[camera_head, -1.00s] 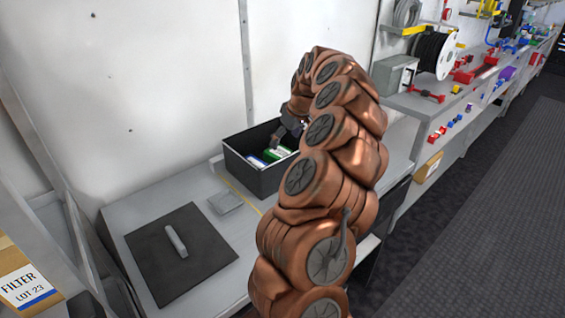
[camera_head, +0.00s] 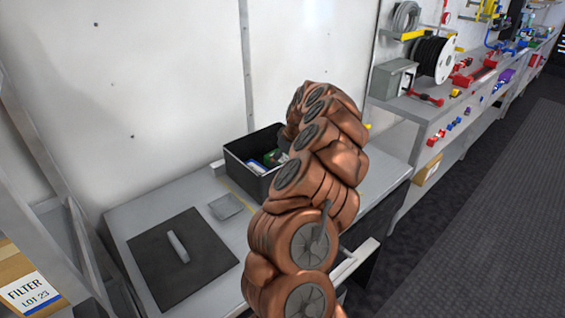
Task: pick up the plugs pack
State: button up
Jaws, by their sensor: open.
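An open black bin (camera_head: 237,167) stands at the back of the grey bench. A green pack (camera_head: 271,158) and a blue and white pack (camera_head: 257,167) lie inside it. I cannot tell which of them is the plugs pack, as no label is readable. My gripper (camera_head: 283,142) shows only as a small dark part at the bin's right side, over or in the bin. It is open. My copper-coloured arm hides most of it, the bin's right part and whatever lies there.
A black lid-like panel with a grey handle (camera_head: 178,246) lies on the bench (camera_head: 150,208) at the front left. A small grey plate (camera_head: 226,207) lies near the bin. A filter box (camera_head: 30,285) is at the lower left. A shelf with a cable spool (camera_head: 433,57) stands right.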

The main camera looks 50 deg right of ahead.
jog(key=shift+c, duration=0.2)
jog(key=c, duration=1)
jog(key=shift+r, duration=0.1)
